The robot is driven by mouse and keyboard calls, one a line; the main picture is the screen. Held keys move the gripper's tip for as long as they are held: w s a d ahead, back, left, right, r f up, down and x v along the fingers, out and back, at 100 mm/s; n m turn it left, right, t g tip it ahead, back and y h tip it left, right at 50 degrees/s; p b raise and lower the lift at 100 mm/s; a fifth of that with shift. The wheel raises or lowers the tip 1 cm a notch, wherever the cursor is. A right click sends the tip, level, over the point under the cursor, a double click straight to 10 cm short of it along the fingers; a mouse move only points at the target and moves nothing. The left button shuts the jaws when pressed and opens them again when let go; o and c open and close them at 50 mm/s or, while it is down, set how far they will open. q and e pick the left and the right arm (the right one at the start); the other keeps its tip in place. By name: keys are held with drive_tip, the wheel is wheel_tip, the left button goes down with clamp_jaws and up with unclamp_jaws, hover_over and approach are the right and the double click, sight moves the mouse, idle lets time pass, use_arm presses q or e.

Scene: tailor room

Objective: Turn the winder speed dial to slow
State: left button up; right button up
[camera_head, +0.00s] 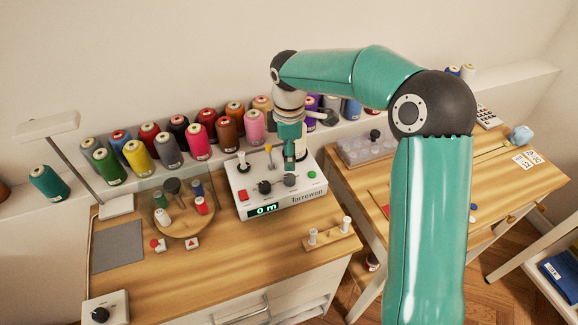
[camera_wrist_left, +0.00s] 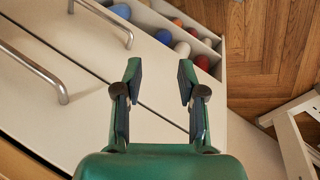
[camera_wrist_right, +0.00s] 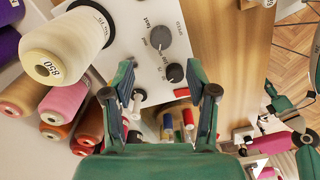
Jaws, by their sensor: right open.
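The winder (camera_head: 312,205) is a white box with a green "0 m" display, standing on the wooden table in the head view. Its speed dial (camera_head: 290,180) is a round grey knob on the top face. In the right wrist view the dial (camera_wrist_right: 160,37) sits beside the labels "SPEED" and "fast". Its exact setting is too small to read. A black knob (camera_wrist_right: 175,72) is next to it. My right gripper (camera_head: 290,155) is open, pointing down above the back of the winder, apart from the dial. My left gripper (camera_wrist_left: 159,70) is open and empty, over drawer fronts.
Thread cones (camera_head: 198,142) stand in rows behind the winder. A round wooden stand (camera_head: 184,222) with small spools is to its left, a wooden spool holder (camera_head: 333,238) in front. A clear box (camera_head: 366,149) stands to the right.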

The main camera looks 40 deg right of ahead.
drive_tip(key=shift+r, duration=1.75)
